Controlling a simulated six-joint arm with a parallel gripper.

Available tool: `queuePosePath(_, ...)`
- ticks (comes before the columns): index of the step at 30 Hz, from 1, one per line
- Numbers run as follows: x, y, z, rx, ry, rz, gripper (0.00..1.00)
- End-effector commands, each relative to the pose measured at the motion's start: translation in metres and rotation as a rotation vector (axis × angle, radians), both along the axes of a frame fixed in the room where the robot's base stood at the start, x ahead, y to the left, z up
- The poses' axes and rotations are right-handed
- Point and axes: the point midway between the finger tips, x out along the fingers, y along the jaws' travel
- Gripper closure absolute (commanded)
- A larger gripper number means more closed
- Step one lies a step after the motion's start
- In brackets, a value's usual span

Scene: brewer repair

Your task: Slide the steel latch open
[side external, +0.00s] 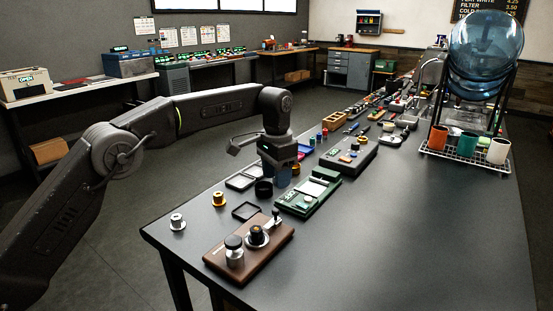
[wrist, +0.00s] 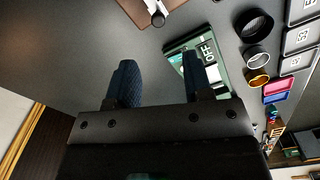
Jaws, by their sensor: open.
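My gripper (wrist: 160,80) is open and empty, its two dark blue padded fingers spread apart in the wrist view. In the side external view my gripper (side external: 281,178) points down just behind a green unit (side external: 308,197) on the black bench. The green unit (wrist: 205,60) also shows in the wrist view, marked OFF and partly covered by the right finger. It carries a pale plate and small fittings. I cannot tell for sure which fitting is the steel latch. A brown board (side external: 222,252) with metal knobs and a short upright lever lies near the front corner.
A black ring (side external: 264,189), a shallow dark tray (side external: 246,211), a brass part (side external: 219,199) and a steel part (side external: 178,221) stand near the bench's left edge. A dark grey unit (side external: 348,153) lies behind the green one. The bench right of it is clear.

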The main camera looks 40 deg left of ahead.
Motion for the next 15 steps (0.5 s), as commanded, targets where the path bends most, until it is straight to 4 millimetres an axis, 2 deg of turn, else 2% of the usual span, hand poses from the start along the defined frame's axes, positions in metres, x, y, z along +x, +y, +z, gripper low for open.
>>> queuePosePath(3,0.000,0.000,0.023,0.000,-0.003,0.000,0.54)
queuePosePath(6,0.001,0.000,0.033,0.000,-0.001,0.000,0.54)
queuePosePath(15,0.000,0.000,0.046,0.000,0.000,0.000,0.54)
